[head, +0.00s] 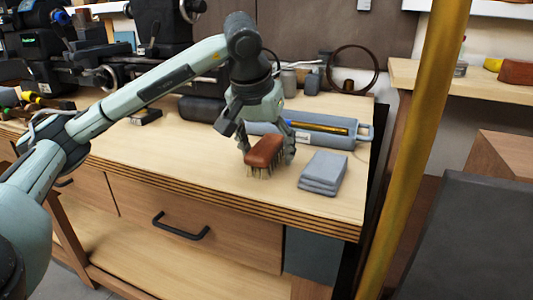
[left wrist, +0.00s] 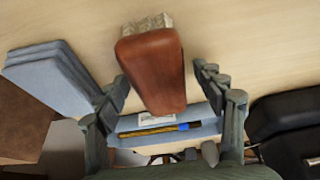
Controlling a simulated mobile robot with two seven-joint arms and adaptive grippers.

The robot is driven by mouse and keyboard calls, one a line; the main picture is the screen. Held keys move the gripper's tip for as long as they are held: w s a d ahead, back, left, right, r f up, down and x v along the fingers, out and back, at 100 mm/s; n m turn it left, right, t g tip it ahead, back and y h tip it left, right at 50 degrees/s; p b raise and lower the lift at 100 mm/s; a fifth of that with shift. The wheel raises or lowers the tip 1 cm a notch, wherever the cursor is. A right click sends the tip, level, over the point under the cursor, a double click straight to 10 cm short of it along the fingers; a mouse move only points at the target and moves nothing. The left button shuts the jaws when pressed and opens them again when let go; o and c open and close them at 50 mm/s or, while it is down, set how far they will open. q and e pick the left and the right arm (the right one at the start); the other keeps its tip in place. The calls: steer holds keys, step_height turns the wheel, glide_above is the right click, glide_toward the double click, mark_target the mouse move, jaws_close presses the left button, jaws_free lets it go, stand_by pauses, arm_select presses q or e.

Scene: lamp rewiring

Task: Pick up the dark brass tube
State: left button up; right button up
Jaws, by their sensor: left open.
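My left gripper (head: 266,152) is open over the workbench. Its fingers stand on both sides of a brown wooden brush (head: 264,150) with pale bristles, bristles down. In the left wrist view the brush (left wrist: 152,70) lies between the spread fingers, with gaps beside it. A thin brass-coloured rod (head: 322,127) lies in the blue-grey tray (head: 357,143) behind the gripper. It also shows in the left wrist view (left wrist: 148,131), beside a blue piece. I cannot tell whether this rod is the dark brass tube. My right gripper is out of view.
A folded grey cloth stack (head: 323,172) lies right of the brush. A black case (head: 202,109) is left of the tray. A brass-coloured pole (head: 415,150) rises close in front at right. The bench top (head: 190,155) is clear at front left.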

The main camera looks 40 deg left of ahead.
arm_select(q)
steer(key=shift+f, duration=0.25)
steer(key=shift+c, duration=0.5)
steer(key=c, duration=1.2)
